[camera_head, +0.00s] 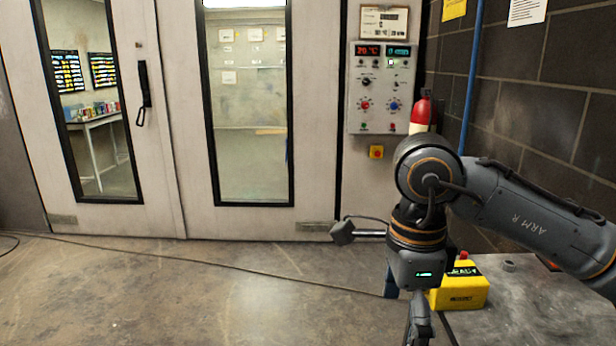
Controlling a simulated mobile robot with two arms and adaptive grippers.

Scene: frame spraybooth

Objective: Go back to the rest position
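My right arm comes in from the right, bent at the elbow, with the forearm pointing down. My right gripper (420,328) hangs at the bottom edge of the head view, seen edge-on and cut off by the frame. Whether its fingers are open or shut cannot be told, and no held object shows. My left arm and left gripper are out of view.
A yellow box with a red button (460,292) sits on a grey worktop (545,310) beside my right gripper. A spray booth with glazed doors (170,120), a control panel (381,88) and a brick wall (540,80) stand behind. The floor at left is clear except a cable (200,262).

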